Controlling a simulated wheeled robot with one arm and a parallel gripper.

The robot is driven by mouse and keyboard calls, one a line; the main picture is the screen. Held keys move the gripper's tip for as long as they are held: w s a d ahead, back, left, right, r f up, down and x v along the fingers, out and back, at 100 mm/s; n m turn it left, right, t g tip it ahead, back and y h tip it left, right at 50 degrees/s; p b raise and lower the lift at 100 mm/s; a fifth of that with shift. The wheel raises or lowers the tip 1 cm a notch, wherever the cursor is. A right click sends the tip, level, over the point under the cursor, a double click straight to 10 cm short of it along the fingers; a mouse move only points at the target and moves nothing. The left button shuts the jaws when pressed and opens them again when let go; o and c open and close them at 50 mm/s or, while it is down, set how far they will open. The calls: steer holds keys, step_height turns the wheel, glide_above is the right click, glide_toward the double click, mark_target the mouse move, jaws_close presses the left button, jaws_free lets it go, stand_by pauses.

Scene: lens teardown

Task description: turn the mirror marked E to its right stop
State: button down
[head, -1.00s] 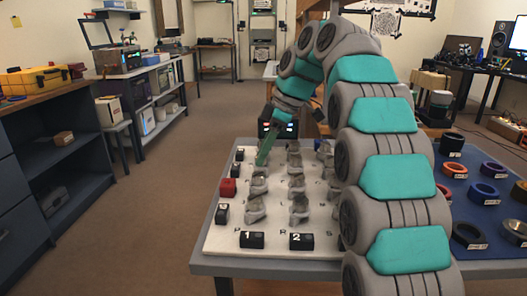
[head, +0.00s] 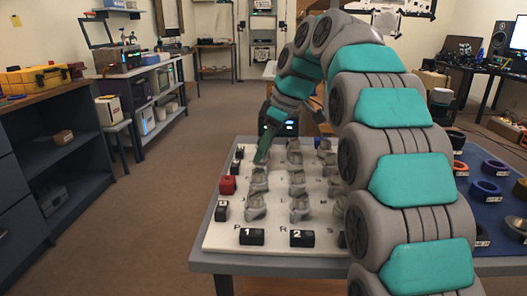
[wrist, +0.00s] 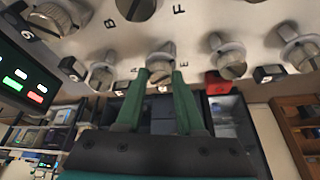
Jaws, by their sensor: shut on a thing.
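The mirror marked E (wrist: 161,62) is a grey knob-like mount on the white board (wrist: 200,20). The letter E is printed just to its right in the wrist view, with A on its left. My gripper (wrist: 161,78) has two green fingers closed on either side of this mount. In the head view the gripper (head: 262,158) reaches down to the far left part of the board (head: 224,236), and the fingers hide most of the held mirror. I cannot tell exactly how far the mirror is turned.
Neighbouring mirrors stand close on both sides (wrist: 102,74) (wrist: 229,58). A red block (head: 228,185) and black blocks (head: 222,211) line the board's left edge. A lit screen (wrist: 22,78) stands beside the board. A blue mat (head: 488,228) with rings lies at right.

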steer(key=m, duration=0.2)
steer(key=m+t, duration=0.1)
steer(key=shift+s+a+r+m+h, duration=0.1)
steer(key=shift+s+r+m+h, duration=0.05)
steer(key=shift+m+h, duration=0.2)
steer(key=m+t+h, duration=0.1)
steer(key=m, duration=0.2)
steer(key=shift+m+p, duration=0.35)
steer(key=shift+p, duration=0.05)
steer(key=m+t+h, duration=0.1)
steer(key=m, duration=0.2)
steer(key=shift+a, duration=0.15)
steer(key=shift+a+m+h, duration=0.1)
steer(key=shift+m+h, duration=0.65)
steer(key=shift+m, duration=1.25)
steer(key=c, duration=0.5)
jaws_free()
